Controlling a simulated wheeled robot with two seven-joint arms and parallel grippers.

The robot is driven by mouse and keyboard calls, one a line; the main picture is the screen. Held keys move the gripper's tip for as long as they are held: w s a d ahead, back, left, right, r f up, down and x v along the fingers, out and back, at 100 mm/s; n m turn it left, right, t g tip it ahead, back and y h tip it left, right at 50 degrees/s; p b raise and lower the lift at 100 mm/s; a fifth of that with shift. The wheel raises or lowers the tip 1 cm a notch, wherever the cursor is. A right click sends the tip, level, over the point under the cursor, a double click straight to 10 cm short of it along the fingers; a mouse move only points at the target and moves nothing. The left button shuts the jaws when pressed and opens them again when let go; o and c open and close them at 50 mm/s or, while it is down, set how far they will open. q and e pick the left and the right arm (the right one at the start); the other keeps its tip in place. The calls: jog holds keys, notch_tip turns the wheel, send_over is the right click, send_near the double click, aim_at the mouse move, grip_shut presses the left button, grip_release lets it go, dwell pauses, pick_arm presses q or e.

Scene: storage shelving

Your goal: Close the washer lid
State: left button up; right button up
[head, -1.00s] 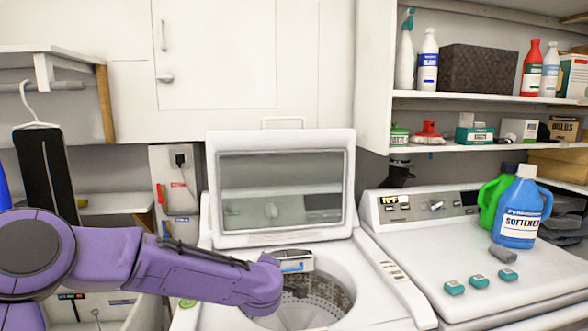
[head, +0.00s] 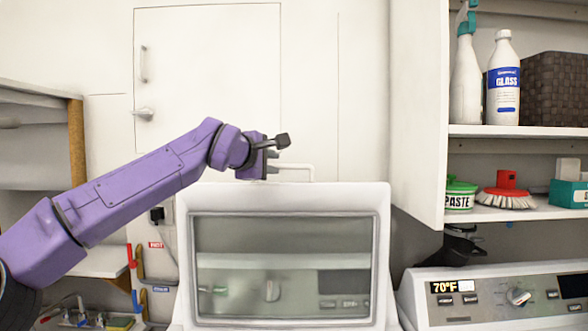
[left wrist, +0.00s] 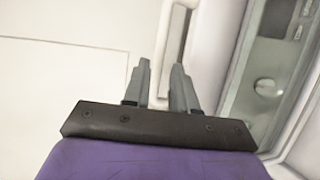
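The washer lid (head: 383,255) stands upright, a white frame around a glass window, with a thin white handle loop (head: 305,166) on its top edge. My left gripper (head: 279,150) is just above the lid's top edge, by the left part of the handle. In the left wrist view the lid (left wrist: 232,55) is at the right. The handle (left wrist: 174,45) lies just beyond and between the fingertips of my left gripper (left wrist: 160,66), which are apart. I cannot tell whether they touch it. The washer tub is out of view, and my right gripper is not in view.
A white cabinet door (head: 205,60) is behind my left arm. Open shelves at the right hold a spray bottle (head: 466,80), a glass cleaner bottle (head: 503,75), a paste tub (head: 459,195) and a red brush (head: 507,190). A dryer panel (head: 500,295) is at lower right.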

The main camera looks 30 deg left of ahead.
aim_at(282, 167)
pick_arm(q)
jog(key=p+x, duration=0.3)
jog(key=x, duration=0.6)
jog(key=shift+w+d, duration=0.1)
jog(key=shift+w, duration=0.05)
jog(key=shift+s+r, duration=0.1)
jog(key=shift+s, duration=0.3)
jog(key=shift+w, duration=0.1)
grip_shut()
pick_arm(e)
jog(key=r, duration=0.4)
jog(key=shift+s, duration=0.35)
